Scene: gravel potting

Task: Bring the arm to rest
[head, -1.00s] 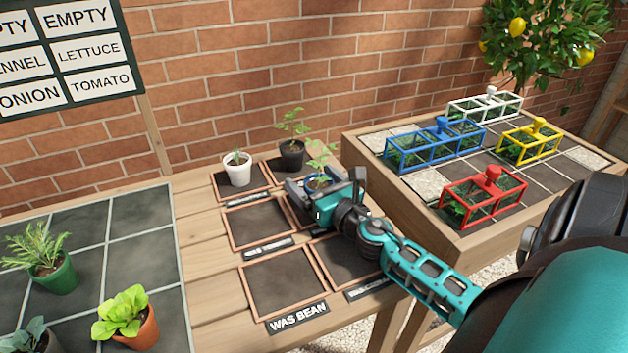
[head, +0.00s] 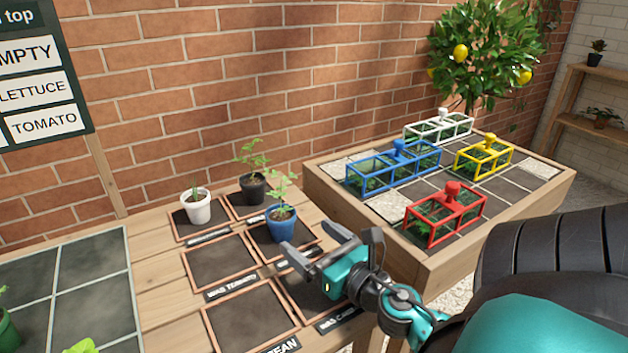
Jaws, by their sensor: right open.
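My right gripper (head: 318,250) is open and empty. Its jaws point left, over the table's right side, just to the right of a blue pot (head: 281,224) with a leafy seedling. The blue pot stands upright on a framed dark square, apart from the jaws as far as I can see. My right arm comes in from the lower right. My left gripper does not show.
A white pot (head: 197,208) and a black pot (head: 252,188) stand behind on framed squares. Empty framed squares (head: 222,262) lie in front. A raised wooden planter (head: 440,277) on the right holds red (head: 447,213), blue (head: 394,168), yellow (head: 484,157) and white (head: 438,126) cage frames.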

